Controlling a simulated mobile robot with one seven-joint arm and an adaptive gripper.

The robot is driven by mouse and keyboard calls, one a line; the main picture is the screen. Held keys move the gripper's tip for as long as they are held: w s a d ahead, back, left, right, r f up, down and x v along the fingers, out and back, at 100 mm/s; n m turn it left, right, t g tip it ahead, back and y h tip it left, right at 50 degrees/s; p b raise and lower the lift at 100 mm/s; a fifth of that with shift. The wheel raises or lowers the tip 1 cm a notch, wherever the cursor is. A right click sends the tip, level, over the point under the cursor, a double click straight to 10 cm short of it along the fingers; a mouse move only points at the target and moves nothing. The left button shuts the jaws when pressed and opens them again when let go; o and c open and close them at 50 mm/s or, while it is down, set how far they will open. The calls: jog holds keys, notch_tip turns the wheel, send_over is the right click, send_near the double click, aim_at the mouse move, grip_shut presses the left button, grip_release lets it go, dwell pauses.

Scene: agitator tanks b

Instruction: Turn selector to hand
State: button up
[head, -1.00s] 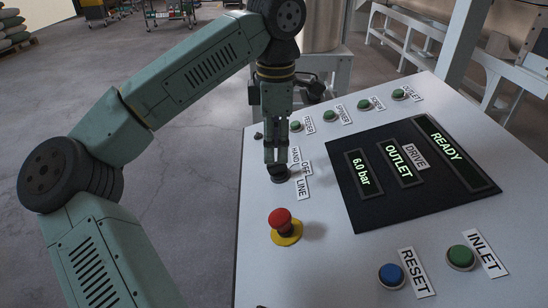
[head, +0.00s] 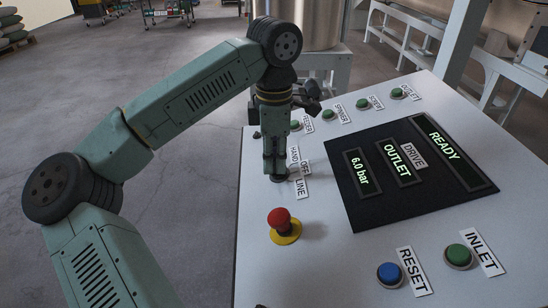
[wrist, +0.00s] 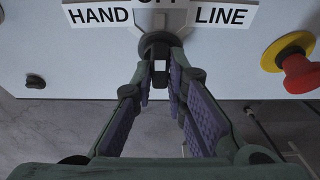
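The selector (wrist: 158,45) is a dark round knob on the sloping panel, with the labels HAND (wrist: 98,15), OFF above it and LINE (wrist: 224,15) around it. In the wrist view its handle stands between my fingertips. My gripper (wrist: 160,90) points down at it with one finger on each side, and narrow gaps seem to show beside the handle. In the head view my gripper (head: 276,170) covers most of the selector (head: 279,178). Which label the handle points to cannot be told.
A red emergency button (head: 280,219) on a yellow base sits close in front of the selector. A blue RESET button (head: 390,275), a green INLET button (head: 459,256) and a dark display (head: 365,208) lie to the right. Several green buttons line the back edge.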

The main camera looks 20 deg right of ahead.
grip_shut()
jog(key=n+g, duration=0.1)
jog(key=n, duration=0.3)
jog(key=shift+g+p, duration=0.3)
jog(key=shift+p, duration=0.1)
jog(key=shift+w+a+n+g+p, duration=0.1)
jog(key=shift+n+g+p, duration=0.4)
jog(key=shift+n, duration=1.6)
jog(key=shift+h, duration=0.3)
jog(key=o, duration=0.6)
grip_release()
